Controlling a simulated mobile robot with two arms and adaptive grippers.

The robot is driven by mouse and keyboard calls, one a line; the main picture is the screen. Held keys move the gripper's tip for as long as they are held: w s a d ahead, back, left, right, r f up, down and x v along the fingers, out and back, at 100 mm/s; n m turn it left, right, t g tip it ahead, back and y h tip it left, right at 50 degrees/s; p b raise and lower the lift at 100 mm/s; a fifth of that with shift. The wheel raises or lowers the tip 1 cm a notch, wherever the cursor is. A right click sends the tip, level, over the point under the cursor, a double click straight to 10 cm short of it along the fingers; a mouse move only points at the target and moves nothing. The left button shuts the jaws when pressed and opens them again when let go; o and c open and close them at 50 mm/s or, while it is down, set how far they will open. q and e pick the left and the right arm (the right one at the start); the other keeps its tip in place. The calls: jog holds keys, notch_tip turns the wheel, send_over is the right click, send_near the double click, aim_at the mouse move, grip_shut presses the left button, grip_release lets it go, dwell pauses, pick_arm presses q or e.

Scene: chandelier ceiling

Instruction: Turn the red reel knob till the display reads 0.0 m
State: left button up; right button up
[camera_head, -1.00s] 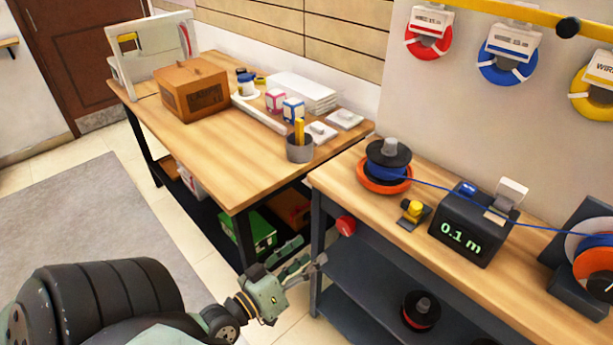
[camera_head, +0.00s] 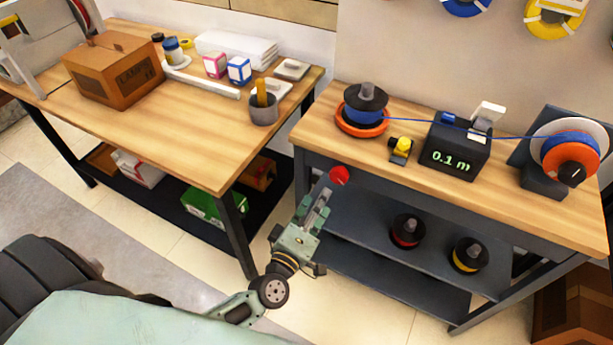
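A red round knob (camera_head: 339,176) sticks out from the front edge of the right workbench, near its left end. A red-orange reel (camera_head: 567,166) with a black centre stands at the bench's right end, so two red round parts show. The black display box (camera_head: 456,148) reads "0.1 m". My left gripper (camera_head: 322,194) points up at the front knob, its fingers seemingly apart and their tips just below and left of it. I cannot tell whether they touch it. My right gripper is not in view.
Blue wire runs from the blue spool (camera_head: 366,106) across the display box to the reel. A small yellow-topped device (camera_head: 402,148) stands between. Spools (camera_head: 407,230) rest on the lower shelf. The left table (camera_head: 190,130) stands close to my arm, with a box (camera_head: 113,70) on it.

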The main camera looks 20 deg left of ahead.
aim_at(338, 177)
pick_arm(q)
jog(key=w, duration=0.2)
jog(key=w+d, duration=0.1)
jog(key=w, duration=0.1)
jog(key=shift+w+d+r, duration=0.15)
jog(key=shift+w+d, duration=0.05)
jog(key=w, duration=0.2)
jog(key=shift+w, duration=1)
jog(key=c, duration=1.1)
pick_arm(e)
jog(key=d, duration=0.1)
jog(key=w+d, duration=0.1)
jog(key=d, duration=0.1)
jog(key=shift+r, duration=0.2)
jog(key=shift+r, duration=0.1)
